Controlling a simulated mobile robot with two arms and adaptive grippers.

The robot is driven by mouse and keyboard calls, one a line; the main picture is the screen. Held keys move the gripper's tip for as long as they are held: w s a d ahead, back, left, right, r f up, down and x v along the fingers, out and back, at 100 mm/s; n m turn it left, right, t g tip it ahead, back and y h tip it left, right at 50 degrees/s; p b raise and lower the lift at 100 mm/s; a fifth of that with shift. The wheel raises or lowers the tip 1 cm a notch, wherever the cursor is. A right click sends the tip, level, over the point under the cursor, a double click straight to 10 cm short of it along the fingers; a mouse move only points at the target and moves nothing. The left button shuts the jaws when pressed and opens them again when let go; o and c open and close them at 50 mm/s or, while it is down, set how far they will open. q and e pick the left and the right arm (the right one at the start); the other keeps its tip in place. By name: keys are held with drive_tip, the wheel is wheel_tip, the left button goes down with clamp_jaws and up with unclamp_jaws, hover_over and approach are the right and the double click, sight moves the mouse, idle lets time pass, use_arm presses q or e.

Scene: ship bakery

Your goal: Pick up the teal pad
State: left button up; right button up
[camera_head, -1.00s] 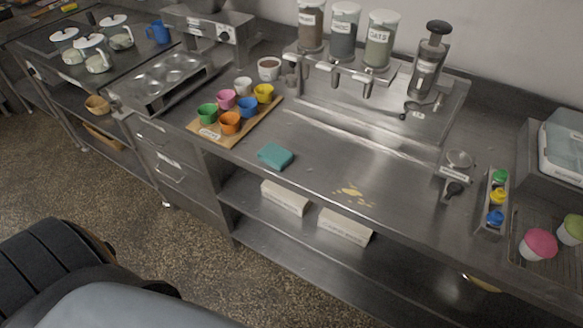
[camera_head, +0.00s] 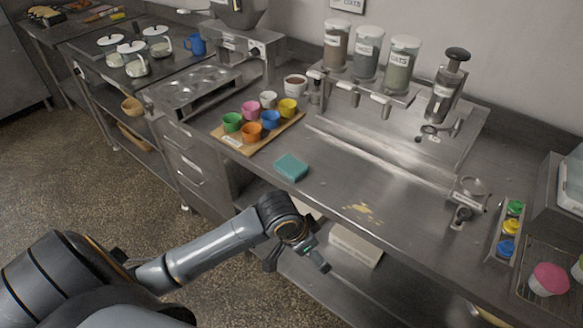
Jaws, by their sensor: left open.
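The teal pad (camera_head: 291,167) lies flat on the steel counter (camera_head: 330,187) near its front edge, right of the wooden board of cups. My left gripper (camera_head: 298,266) is in front of the counter, below and nearer than the pad, apart from it. Its fingers are spread and nothing is between them. My right gripper is not in view.
A wooden board (camera_head: 283,132) with several coloured cups stands left of the pad. Yellowish crumbs (camera_head: 362,211) lie to its right. Dispensers (camera_head: 367,54) stand behind. A white box (camera_head: 355,245) is on the shelf below. The counter around the pad is clear.

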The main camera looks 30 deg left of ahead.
use_arm(q)
drive_tip(key=w+a+r+y, duration=0.1)
drive_tip(key=w+a+r, duration=0.6)
drive_tip(key=w+a, duration=0.1)
drive_tip(key=n, duration=0.3)
approach(291, 165)
drive_tip(key=x, duration=0.1)
drive_tip(key=p+x, duration=0.1)
drive_tip(key=x, duration=0.1)
drive_tip(key=shift+w+d, duration=0.25)
drive_tip(key=shift+w, duration=0.05)
drive_tip(key=shift+w+f+p, duration=0.1)
drive_tip(key=shift+f+p, duration=0.3)
drive_tip(key=shift+f, duration=0.05)
drive_tip(key=p+x, duration=0.1)
drive_tip(key=x, duration=0.2)
drive_tip(key=shift+a+f, duration=0.2)
drive_tip(key=shift+f, duration=0.15)
drive_tip(key=shift+w+f+t, duration=0.2)
drive_tip(key=shift+f+t, duration=0.1)
drive_tip(key=shift+f, duration=0.25)
drive_tip(key=c, duration=0.8)
